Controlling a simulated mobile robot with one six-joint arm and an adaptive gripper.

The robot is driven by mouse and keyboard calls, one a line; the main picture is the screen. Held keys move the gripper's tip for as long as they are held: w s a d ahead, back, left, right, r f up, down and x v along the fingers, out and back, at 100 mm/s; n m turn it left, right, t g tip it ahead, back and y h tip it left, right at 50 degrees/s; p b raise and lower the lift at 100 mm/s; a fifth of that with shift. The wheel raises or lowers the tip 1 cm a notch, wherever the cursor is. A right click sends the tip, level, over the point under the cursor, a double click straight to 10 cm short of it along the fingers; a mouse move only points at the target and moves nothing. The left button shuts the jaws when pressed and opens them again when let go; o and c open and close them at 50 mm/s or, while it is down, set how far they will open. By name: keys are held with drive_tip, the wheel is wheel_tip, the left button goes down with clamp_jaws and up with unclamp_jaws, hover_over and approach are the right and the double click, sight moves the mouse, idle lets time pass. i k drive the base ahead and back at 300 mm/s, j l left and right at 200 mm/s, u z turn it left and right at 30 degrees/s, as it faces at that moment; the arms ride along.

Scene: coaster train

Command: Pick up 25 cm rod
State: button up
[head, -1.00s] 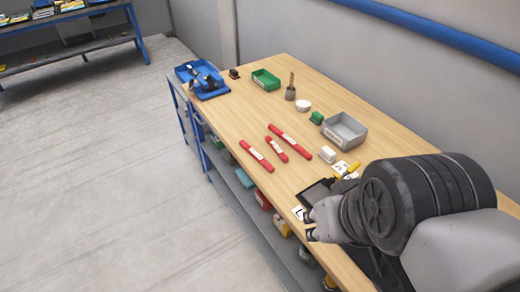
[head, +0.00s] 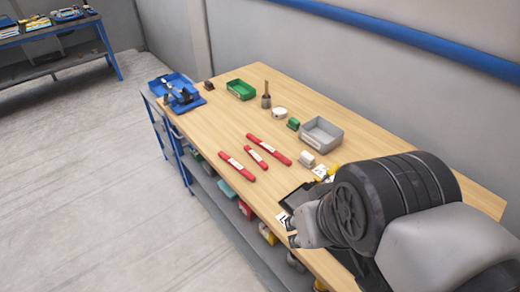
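Three red rods with white labels lie on the wooden table: a long one (head: 269,150) on the right, a short one (head: 257,158) in the middle and a medium one (head: 238,166) on the left, near the table's front edge. The labels are too small to read, so I cannot tell which is 25 cm. My gripper (head: 289,231) is at the table's front edge, nearer the camera than the rods and apart from them. Its two dark fingertips look apart with nothing between them. My arm hides part of the gripper and the table's near end.
A grey bin (head: 321,135), a white block (head: 306,159) and a green block (head: 293,124) stand right of the rods. Behind are a round white item (head: 280,113), a brush-like tool (head: 266,98), a green bin (head: 241,90) and a blue tray (head: 190,104). The wall borders the table.

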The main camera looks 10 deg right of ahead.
sight(278, 157)
drive_tip(key=z, duration=0.9)
drive_tip(key=i+j+z, duration=0.1)
drive_tip(key=j+z, duration=0.35)
drive_tip(key=i+j+z, duration=0.1)
drive_tip(key=j+z, duration=0.15)
drive_tip(key=z, duration=0.15)
drive_tip(key=j+z, duration=0.75)
drive_tip(key=z, duration=0.15)
drive_tip(key=k+j+z, duration=0.15)
drive_tip(key=j+z, duration=0.25)
drive_tip(key=k+j, duration=0.15)
drive_tip(key=j, duration=0.2)
drive_tip(key=k+j, duration=0.2)
drive_tip(key=j, duration=0.2)
drive_tip(key=k+j+z, duration=0.1)
drive_tip(key=j, duration=0.25)
drive_tip(key=k, duration=0.05)
